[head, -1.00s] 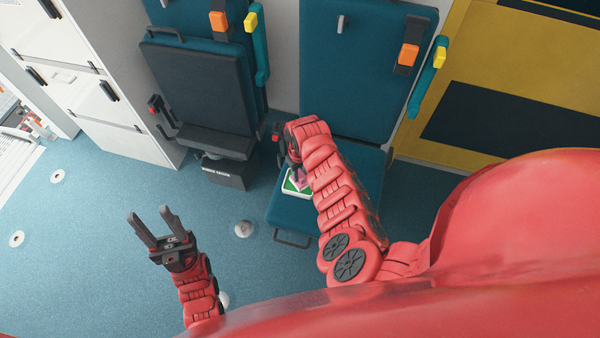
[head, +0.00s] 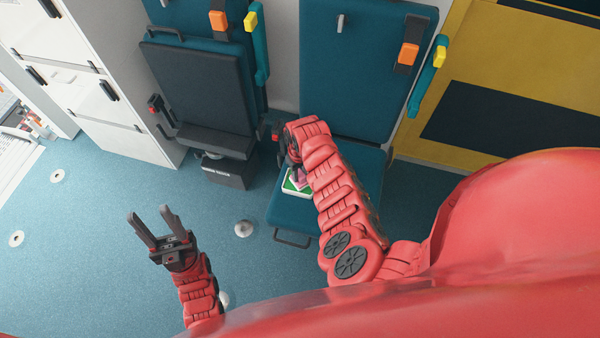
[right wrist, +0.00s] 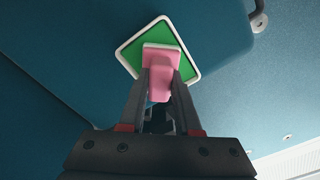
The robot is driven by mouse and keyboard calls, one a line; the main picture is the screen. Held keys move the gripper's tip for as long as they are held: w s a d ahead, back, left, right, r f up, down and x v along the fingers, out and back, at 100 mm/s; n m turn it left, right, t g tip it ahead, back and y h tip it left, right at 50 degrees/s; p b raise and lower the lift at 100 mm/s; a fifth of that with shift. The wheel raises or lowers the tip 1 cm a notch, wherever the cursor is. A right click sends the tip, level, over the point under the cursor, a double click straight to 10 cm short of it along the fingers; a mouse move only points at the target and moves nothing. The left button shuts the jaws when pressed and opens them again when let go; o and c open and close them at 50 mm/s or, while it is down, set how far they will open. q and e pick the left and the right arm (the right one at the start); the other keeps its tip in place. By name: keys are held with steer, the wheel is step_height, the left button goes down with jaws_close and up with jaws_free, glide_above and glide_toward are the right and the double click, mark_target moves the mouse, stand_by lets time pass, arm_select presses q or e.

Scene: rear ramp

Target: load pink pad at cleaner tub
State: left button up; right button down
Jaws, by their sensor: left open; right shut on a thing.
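My right gripper (right wrist: 162,82) is shut on the pink pad (right wrist: 160,58) in the right wrist view. The pad's far end overlaps the green inside of a shallow, white-rimmed square tub (right wrist: 135,68). I cannot tell whether the pad touches the green. In the head view, the tub (head: 287,191) lies on the blue seat and my right forearm partly covers it. The pad (head: 300,182) shows as a small pink patch there, at my right gripper (head: 296,174). My left gripper (head: 154,225) is open and empty above the floor.
The tub rests on a blue folding seat (head: 285,213) with a backrest (head: 360,75) behind it. A second, folded seat (head: 205,90) stands to the left, with a dark box (head: 228,172) below. White cabinets (head: 85,60) are at left. Blue floor is mostly clear.

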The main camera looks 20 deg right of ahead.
mark_target(300, 173)
step_height(300, 173, up, 7)
steer(key=p, duration=0.6)
stand_by(0.3)
stand_by(0.6)
